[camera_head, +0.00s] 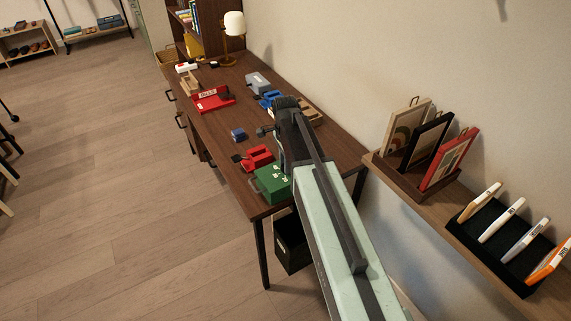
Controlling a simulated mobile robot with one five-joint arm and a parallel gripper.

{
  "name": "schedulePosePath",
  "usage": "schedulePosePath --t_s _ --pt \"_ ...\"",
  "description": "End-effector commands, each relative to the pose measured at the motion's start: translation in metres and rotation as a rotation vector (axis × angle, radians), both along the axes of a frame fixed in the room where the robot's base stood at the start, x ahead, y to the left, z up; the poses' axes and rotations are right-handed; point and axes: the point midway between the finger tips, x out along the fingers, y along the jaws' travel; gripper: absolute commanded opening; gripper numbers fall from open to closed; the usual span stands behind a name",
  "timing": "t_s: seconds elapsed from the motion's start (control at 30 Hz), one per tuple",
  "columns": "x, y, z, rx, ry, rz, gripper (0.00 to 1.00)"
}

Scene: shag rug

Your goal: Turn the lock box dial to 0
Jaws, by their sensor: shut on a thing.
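The green lock box (270,184) stands on the near end of the brown desk, with small white marks on its top and a handle on its left side. My arm reaches in from the lower right and bends down at the box. My gripper (285,164) is at the box's top right edge, shut on what appears to be the dial. The fingertips and the dial are largely hidden by my arm, so I cannot read the dial's setting.
A red object (258,157) and a small blue block (238,134) are close by on the desk. A red tray (212,99), a grey box (258,82) and a lamp (234,26) stand farther back. A shelf (432,212) with frames is at right.

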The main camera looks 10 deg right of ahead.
Motion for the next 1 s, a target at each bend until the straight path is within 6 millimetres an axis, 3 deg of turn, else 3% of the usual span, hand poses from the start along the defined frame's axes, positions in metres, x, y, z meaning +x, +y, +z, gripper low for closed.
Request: schedulePosePath --t_s 1.0 --pt "0.0014 0.0 0.0 0.0 0.0 0.94 0.0"
